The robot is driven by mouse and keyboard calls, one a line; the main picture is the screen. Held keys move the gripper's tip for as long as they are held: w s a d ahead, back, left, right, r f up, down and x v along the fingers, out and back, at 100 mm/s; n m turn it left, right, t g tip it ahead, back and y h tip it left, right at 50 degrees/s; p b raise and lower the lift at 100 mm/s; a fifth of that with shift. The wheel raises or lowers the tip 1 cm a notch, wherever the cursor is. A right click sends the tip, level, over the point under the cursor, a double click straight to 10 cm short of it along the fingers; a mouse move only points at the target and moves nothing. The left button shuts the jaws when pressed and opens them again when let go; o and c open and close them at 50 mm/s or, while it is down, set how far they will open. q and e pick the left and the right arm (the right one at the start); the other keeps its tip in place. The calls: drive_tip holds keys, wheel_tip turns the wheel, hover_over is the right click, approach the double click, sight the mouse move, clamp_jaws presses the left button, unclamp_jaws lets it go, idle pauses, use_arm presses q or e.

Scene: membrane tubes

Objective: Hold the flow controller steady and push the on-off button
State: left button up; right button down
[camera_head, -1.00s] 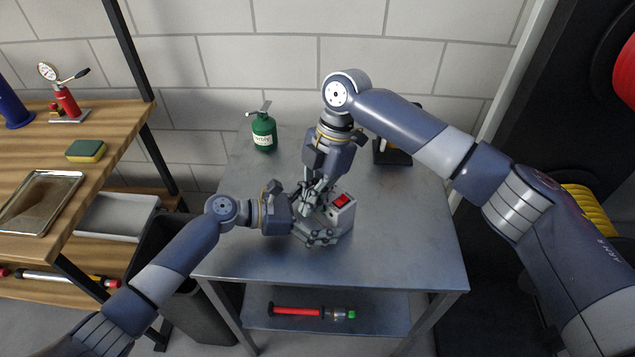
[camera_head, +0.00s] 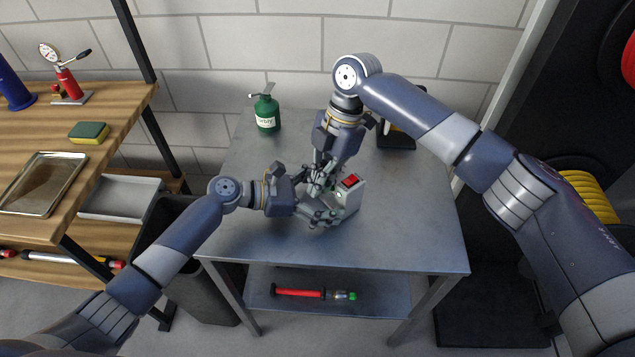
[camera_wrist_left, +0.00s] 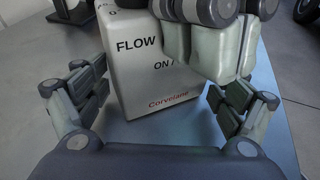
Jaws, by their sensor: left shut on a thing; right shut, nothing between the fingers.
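The flow controller (camera_head: 348,199) is a pale grey box on the metal table, with a red switch (camera_head: 350,181) on top. In the left wrist view its face (camera_wrist_left: 150,75) shows "FLOW", part of "ON /" and "Corvelane". My left gripper (camera_head: 322,212) is shut on the box from the left; its fingers (camera_wrist_left: 158,100) show on either side of the box in the wrist view. My right gripper (camera_head: 322,184) is shut and empty, pointing down at the box's upper left, left of the red switch. Its fingers (camera_wrist_left: 215,35) hide the box's upper right and part of the lettering. Contact there cannot be told.
A green bottle (camera_head: 267,113) stands at the table's back left, and a dark stand (camera_head: 396,137) at the back right. The table's front and right are clear. A wooden shelf (camera_head: 110,108) and a dark bin (camera_head: 190,285) are to the left.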

use_arm(q)
drive_tip(key=shift+f, duration=0.1)
use_arm(e)
drive_tip(key=shift+d, duration=0.1)
drive_tip(key=v, duration=1)
use_arm(q)
drive_tip(key=o, duration=0.6)
